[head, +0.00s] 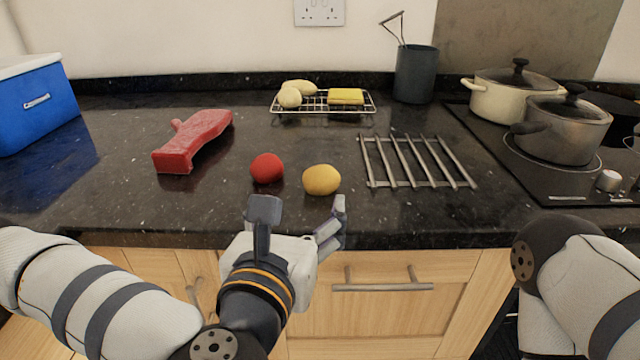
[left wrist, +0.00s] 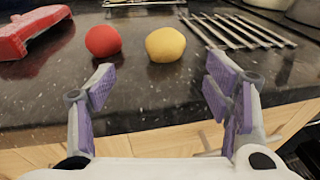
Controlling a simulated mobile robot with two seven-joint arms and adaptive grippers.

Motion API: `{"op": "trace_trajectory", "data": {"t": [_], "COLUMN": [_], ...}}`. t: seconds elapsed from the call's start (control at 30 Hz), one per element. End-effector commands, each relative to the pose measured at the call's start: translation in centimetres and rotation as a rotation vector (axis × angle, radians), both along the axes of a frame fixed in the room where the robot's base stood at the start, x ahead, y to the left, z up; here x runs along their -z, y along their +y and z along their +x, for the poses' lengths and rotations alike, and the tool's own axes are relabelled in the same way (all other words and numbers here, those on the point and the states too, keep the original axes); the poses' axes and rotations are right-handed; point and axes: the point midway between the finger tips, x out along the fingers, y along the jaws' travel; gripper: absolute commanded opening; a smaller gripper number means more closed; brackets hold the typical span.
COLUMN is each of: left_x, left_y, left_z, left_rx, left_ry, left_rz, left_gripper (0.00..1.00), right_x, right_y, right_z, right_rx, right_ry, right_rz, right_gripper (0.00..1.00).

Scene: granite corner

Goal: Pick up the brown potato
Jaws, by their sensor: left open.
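Two pale tan, potato-like lumps lie on the wire rack at the back; the rear one (head: 299,87) and the front one (head: 289,98) touch or nearly touch. Neither is clearly brown. A rounded yellow item (head: 321,180) lies near the counter's front; it also shows in the left wrist view (left wrist: 165,44). A red ball (head: 267,168) is just left of it, also in the left wrist view (left wrist: 103,41). My left gripper (head: 302,212) is open and empty at the front edge, short of both. The left wrist view shows its spread purple-padded fingers (left wrist: 158,88). My right gripper is out of view.
The wire rack (head: 322,110) also holds a yellow block (head: 346,96). A red lumpy piece (head: 193,140) lies left, a metal trivet (head: 418,162) right. A blue box (head: 36,102), utensil pot (head: 415,74) and hob with pots (head: 562,128) flank the dark counter.

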Motion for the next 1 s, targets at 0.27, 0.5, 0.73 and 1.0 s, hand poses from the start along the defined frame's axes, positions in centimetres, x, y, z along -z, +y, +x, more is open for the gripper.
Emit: {"op": "trace_trajectory", "data": {"t": [0.27,0.5,0.73,1.0], "left_x": [0.8,0.7,0.7,0.8], "left_y": [-1.1,-2.4,-2.5,-2.5], "left_z": [4.6,8.7,9.4,9.4], "left_rx": [0.003,0.003,0.006,0.006], "left_ry": [0.001,0.002,0.001,0.001], "left_rz": [0.005,0.007,0.007,0.007], "left_gripper": [0.71,0.71,0.71,0.21], "right_x": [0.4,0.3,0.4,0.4], "right_y": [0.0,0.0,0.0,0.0], "right_z": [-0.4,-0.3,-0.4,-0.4], "right_rx": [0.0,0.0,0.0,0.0], "right_ry": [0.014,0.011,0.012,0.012], "right_rz": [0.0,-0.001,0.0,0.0], "right_gripper": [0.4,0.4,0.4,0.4]}}
